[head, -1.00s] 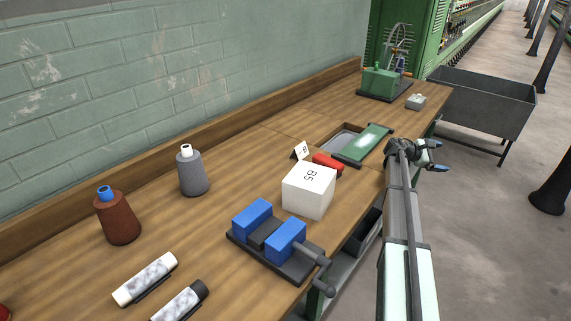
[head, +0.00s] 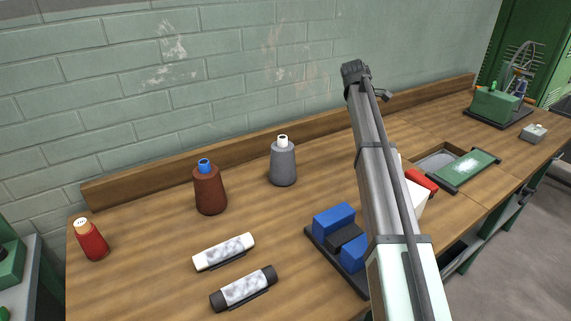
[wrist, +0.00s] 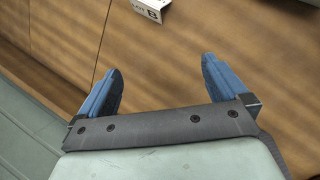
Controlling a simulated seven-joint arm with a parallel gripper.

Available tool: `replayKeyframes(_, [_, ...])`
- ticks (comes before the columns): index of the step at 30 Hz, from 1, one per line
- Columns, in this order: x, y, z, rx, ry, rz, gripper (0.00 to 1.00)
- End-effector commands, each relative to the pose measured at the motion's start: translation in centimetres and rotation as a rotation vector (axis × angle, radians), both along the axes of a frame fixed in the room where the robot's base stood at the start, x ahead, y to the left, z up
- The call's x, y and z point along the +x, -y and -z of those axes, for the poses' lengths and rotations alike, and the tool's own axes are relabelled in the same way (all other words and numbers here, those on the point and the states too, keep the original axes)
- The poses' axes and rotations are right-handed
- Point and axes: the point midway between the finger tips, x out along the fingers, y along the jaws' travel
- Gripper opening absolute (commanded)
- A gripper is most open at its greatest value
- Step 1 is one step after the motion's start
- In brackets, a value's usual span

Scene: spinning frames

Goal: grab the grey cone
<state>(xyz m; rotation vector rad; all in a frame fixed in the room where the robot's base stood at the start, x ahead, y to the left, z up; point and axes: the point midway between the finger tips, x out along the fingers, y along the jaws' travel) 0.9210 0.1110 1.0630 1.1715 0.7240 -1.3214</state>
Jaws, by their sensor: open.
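The grey cone (head: 283,163) with a white top stands upright on the wooden bench, near the back ledge and right of a brown cone with a blue top. It does not show in the wrist view. My gripper (wrist: 160,85) is open and empty in the wrist view, its two blue fingers spread over bare wood. In the head view my arm rises to the right of the grey cone, and the fingers cannot be made out there.
The brown cone (head: 209,188) stands left of the grey one. A small lettered card (wrist: 148,9) is near the wrist view's top edge. My arm partly hides a white box (head: 417,199).

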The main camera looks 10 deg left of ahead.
Motion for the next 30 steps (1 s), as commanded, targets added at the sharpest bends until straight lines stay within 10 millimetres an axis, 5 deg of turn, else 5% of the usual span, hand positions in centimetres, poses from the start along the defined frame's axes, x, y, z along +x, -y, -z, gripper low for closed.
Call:
replayKeyframes(1, [-0.8, -4.0, -1.3, 0.042, -0.02, -0.045, 1.0])
replayKeyframes(6, [-4.9, -14.8, -4.9, 0.174, -0.11, -0.185, 1.0])
replayKeyframes(12, [-9.6, -23.3, -8.2, 0.274, -0.198, -0.32, 1.0])
replayKeyframes(20, [-12.0, -26.6, -9.4, 0.315, -0.241, -0.38, 1.0])
replayKeyframes(30, [-12.1, -26.5, -5.1, 0.314, -0.242, -0.379, 1.0])
